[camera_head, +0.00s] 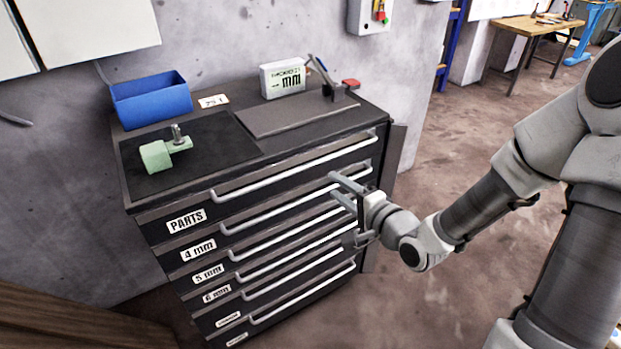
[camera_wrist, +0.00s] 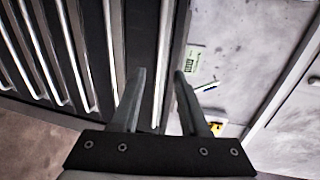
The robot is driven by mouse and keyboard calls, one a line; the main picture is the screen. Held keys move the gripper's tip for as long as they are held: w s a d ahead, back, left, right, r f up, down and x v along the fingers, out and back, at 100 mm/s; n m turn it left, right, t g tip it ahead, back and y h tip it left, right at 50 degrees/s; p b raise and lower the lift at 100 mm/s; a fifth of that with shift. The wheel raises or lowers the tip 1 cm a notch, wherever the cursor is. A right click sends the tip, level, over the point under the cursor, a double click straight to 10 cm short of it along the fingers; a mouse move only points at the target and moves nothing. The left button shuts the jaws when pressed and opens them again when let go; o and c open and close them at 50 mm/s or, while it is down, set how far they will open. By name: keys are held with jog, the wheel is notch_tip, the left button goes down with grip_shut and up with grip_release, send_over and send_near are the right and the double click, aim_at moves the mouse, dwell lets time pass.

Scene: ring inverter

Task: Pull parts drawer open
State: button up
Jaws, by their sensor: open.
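The PARTS drawer (camera_head: 187,221) is the top drawer of a dark cabinet and looks shut, with its front in line with the drawers below. Its long pale handle (camera_head: 290,166) runs across the upper front. My gripper (camera_head: 333,185) is open and empty at the right part of the cabinet front, fingers pointing toward it. In the head view its fingertips appear below the PARTS handle, over the second handle. In the wrist view, my open gripper (camera_wrist: 160,72) has a pale handle bar (camera_wrist: 164,45) lying between its fingers in the picture. I cannot tell the remaining depth gap.
Several lower drawers with similar handles, such as the 4 mm drawer (camera_head: 198,250), sit close below. On top are a blue bin (camera_head: 150,100), a green part (camera_head: 160,153) and a white display box (camera_head: 284,78). Open floor (camera_head: 440,150) lies to the right.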

aim_at(308, 167)
jog(key=shift+b+x, duration=2.45)
jog(key=shift+x, duration=3.35)
grip_shut()
